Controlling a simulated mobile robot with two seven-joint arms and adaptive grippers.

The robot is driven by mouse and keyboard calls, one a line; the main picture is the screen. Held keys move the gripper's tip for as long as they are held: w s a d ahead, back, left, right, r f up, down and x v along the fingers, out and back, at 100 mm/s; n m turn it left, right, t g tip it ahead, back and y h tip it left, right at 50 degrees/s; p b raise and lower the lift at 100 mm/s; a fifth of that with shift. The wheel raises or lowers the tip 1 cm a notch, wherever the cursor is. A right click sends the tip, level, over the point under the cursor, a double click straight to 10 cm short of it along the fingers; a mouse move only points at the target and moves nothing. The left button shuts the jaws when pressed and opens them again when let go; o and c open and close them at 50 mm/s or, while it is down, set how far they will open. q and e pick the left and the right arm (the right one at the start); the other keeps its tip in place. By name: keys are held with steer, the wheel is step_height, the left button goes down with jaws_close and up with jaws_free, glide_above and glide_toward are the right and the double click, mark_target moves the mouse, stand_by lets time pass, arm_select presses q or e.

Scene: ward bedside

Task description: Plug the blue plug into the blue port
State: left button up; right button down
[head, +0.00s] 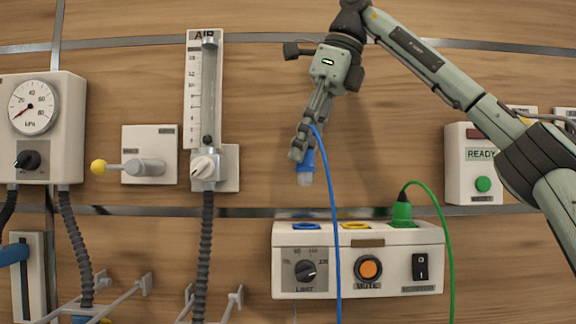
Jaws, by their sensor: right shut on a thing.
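The blue plug (305,163) hangs below my right gripper (300,148), which is shut on it. Its pale tip points down. A blue cable (334,225) runs from the plug down in front of the white box and out of the bottom of the picture. The blue port (306,226) is on the top face of the white box (284,284), at its left end. The plug is above the blue port, clearly apart from it. My left gripper is not in view.
A yellow port (355,226) is beside the blue one. A green plug (401,213) with a green cable (444,230) stands at the box's right end. A flowmeter (207,100) and a black hose (204,250) are left of my gripper. A READY box (458,185) is at right.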

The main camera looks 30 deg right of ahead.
mark_target(307, 178)
steer(key=shift+d+r, duration=0.1)
steer(key=shift+r, duration=0.1)
steer(key=shift+d+f, duration=0.1)
steer(key=shift+f, duration=2.8)
steer(key=shift+f, duration=1.45)
stand_by(2.1)
steer(key=c, duration=1.1)
jaws_free()
steer(key=shift+c, duration=0.2)
